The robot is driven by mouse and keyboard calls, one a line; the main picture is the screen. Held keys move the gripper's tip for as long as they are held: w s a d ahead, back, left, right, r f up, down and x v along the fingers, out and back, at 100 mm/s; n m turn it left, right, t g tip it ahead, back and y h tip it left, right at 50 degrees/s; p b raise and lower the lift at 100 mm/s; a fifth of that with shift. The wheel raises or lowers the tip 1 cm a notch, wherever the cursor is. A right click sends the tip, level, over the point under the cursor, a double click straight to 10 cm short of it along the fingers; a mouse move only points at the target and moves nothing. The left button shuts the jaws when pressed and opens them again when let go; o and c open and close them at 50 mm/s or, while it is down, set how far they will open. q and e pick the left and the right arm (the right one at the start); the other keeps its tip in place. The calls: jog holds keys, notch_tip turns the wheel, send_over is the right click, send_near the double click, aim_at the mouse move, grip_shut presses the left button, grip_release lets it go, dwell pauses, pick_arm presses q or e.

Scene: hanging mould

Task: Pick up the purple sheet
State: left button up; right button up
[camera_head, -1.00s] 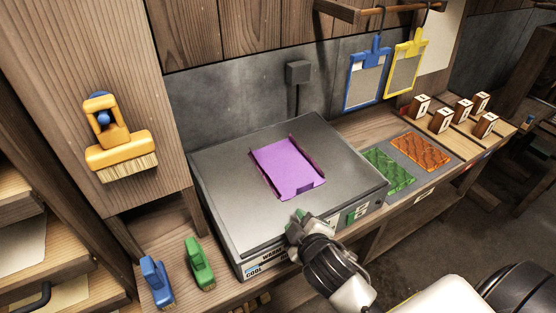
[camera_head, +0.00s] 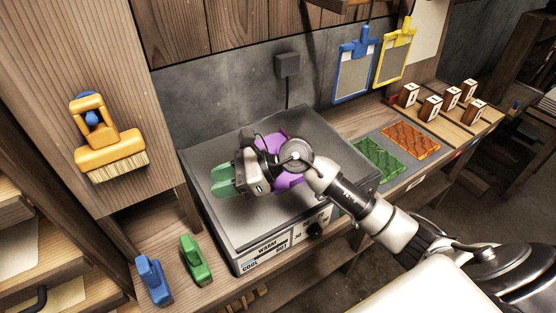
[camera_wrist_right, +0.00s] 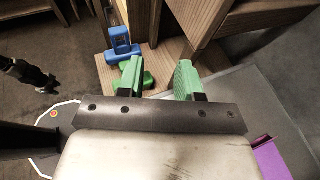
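The purple sheet (camera_head: 288,181) lies on the grey top of the warming plate (camera_head: 240,226). My right gripper and wrist cover most of it in the head view. In the right wrist view a corner of the purple sheet (camera_wrist_right: 268,158) shows at the lower right. My right gripper (camera_head: 222,180) is above the plate, with its green fingertips pointing left, past the sheet's left side. Its fingers (camera_wrist_right: 159,78) are spread apart with nothing between them.
A yellow brush (camera_head: 108,150) hangs on the left panel. Green (camera_head: 380,160) and orange (camera_head: 411,140) patterned sheets lie right of the plate, near several small wooden blocks.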

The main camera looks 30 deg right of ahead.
jog(key=w+d+f+n+g+h, duration=0.1)
jog(key=d+n+g+h, duration=0.1)
jog(key=d+h, duration=0.65)
jog(key=w+d+f+n+g+h, duration=0.15)
jog(key=d+h, duration=0.35)
jog(key=d, duration=0.7)
jog(key=shift+n, duration=0.45)
jog(key=f, duration=0.1)
jog(key=f+p, duration=0.1)
jog(key=f, duration=0.2)
jog(key=shift+w+a+f+p, duration=0.2)
jog(key=shift+w+a+p, duration=0.05)
jog(key=shift+w+p, duration=0.05)
jog(key=shift+s+f+p, duration=0.1)
jog(key=shift+f+p, duration=0.4)
jog(key=shift+f, duration=0.15)
notch_tip(320, 180, down, 4)
jog(key=shift+d+r+p, duration=0.15)
jog(key=shift+r+p, duration=0.05)
jog(key=shift+p, duration=0.55)
pick_arm(q)
jog(key=r, duration=0.4)
jog(key=shift+w+a, duration=0.15)
jog(key=shift+w, duration=0.25)
pick_arm(e)
jog(key=shift+f, duration=0.4)
jog(key=shift+c, duration=0.3)
grip_shut()
